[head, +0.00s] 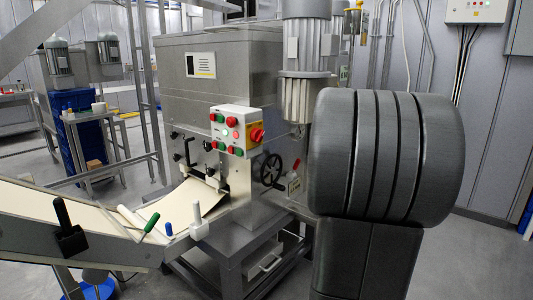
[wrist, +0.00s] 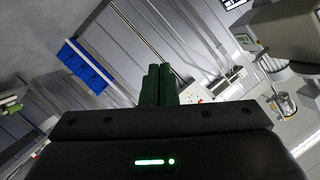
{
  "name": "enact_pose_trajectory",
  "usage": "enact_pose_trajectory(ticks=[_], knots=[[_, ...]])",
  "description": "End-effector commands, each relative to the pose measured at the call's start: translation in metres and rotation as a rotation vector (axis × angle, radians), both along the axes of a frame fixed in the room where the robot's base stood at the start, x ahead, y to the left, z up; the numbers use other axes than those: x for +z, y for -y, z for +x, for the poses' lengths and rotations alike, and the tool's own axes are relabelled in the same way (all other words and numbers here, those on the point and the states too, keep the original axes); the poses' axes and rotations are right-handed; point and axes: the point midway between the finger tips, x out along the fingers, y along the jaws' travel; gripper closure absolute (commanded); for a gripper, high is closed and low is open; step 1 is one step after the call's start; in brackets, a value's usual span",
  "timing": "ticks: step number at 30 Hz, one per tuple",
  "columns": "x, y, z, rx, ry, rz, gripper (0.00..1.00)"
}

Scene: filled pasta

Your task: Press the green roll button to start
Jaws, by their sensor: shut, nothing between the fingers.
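The control box (head: 236,130) is white and stands on the front of the grey pasta machine (head: 225,75). It carries green, red and white buttons and a red rotary switch on yellow (head: 257,134). A green button (head: 238,151) sits in its lower row, with other green ones near it; the labels are too small to read, so I cannot tell which is the roll button. My gripper (wrist: 158,84) shows in the wrist view, its dark green fingers shut together and empty. The head view does not show its fingers. The gripper touches nothing visible.
A sloping conveyor (head: 85,225) with dough and coloured-handled tools lies at left. A black handwheel (head: 271,170) is below the box. A grey motor (head: 304,60) stands above. My arm blocks the right foreground. Blue crates (wrist: 85,66) show in the wrist view.

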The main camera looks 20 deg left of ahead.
Motion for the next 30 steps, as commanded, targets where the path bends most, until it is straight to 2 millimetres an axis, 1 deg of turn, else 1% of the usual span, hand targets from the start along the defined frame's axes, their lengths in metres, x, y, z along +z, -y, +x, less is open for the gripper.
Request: enact_pose_trajectory(ticks=[1, 3, 6, 9, 12, 15, 30], knots=[[0.001, 0.011, 0.017, -0.056, 0.08, 0.031, 1.0], [0.013, 0.025, 0.034, -0.128, 0.198, 0.077, 1.0], [0.025, 0.042, 0.05, -0.207, 0.344, 0.129, 1.0], [0.033, 0.054, 0.057, -0.258, 0.449, 0.162, 1.0], [0.039, 0.061, 0.06, -0.288, 0.513, 0.181, 1.0], [0.041, 0.064, 0.061, -0.298, 0.538, 0.187, 1.0], [0.042, 0.064, 0.061, -0.298, 0.54, 0.187, 1.0]])
